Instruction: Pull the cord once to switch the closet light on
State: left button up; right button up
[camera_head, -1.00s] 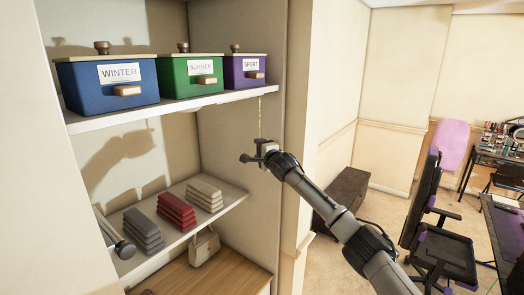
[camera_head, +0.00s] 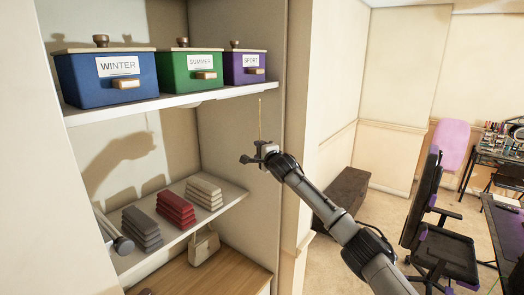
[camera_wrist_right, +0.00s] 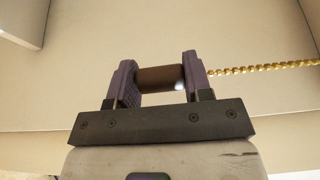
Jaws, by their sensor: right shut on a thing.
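The pull cord is a thin golden beaded chain; it hangs (camera_head: 260,119) just below the upper closet shelf. In the right wrist view the chain (camera_wrist_right: 262,69) runs off to the right from a brown cylindrical handle (camera_wrist_right: 161,78). My right gripper (camera_head: 257,157) is shut on this handle, one purple-grey finger at each end of it; the wrist view shows the gripper (camera_wrist_right: 158,84) close up. In the head view the handle is too small to make out. No lamp is in view. My left gripper is not in view.
The upper shelf (camera_head: 180,106) carries blue, green and purple lidded boxes. The lower shelf (camera_head: 226,201) holds grey, red and beige folded stacks. A handbag (camera_head: 204,246) is below. The closet side wall (camera_head: 295,130) stands right of the gripper. A chair (camera_head: 440,215) is farther right.

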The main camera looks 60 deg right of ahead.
jog(key=shift+r+p, duration=0.55)
jog(key=shift+r, duration=0.2)
jog(key=o, duration=0.6)
